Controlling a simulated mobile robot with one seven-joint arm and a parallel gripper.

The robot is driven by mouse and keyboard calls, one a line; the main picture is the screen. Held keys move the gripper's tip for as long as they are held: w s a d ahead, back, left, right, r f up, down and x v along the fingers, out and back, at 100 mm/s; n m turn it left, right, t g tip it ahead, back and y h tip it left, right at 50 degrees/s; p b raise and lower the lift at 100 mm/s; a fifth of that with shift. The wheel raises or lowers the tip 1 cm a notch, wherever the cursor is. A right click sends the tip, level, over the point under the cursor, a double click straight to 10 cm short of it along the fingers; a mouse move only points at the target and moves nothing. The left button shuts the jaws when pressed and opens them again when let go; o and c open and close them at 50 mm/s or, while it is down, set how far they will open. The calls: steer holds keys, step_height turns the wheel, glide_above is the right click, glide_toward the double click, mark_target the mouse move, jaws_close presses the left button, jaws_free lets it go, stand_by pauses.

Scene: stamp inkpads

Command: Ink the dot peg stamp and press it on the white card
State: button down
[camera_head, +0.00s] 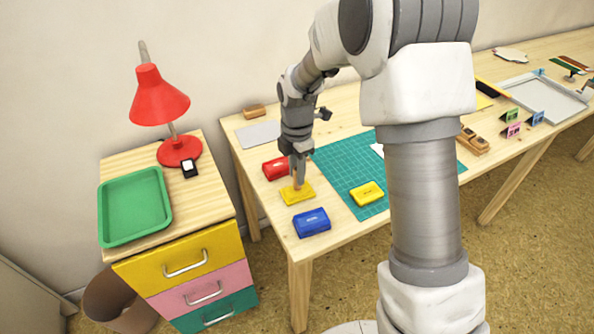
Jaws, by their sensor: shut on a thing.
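My gripper (298,178) points down and is shut on a small wooden peg stamp (297,186), mostly hidden by the fingers. The stamp is at the yellow inkpad (303,196) near the table's left end. I cannot tell whether its face touches the pad. A red inkpad (272,170) lies just behind, and a blue inkpad (312,222) lies in front. A separate yellow piece (367,194), like a lid or closed pad, lies on the green cutting mat (338,160). A white card (377,149) shows on the mat, partly hidden by my arm.
A grey sheet (258,134) and a wooden block (255,111) lie at the back left. A drawer cabinet with a green tray (135,206) and a red lamp (160,100) stands left. Wooden stamps (473,142), small stands and a grey tray (545,97) are right.

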steer(key=shift+f, duration=0.55)
stand_by(1.2)
steer(key=shift+r, duration=0.2)
steer(key=shift+r+p, duration=0.45)
steer(key=shift+r, duration=0.1)
steer(key=shift+r+p, duration=2.25)
steer(key=shift+r, duration=0.45)
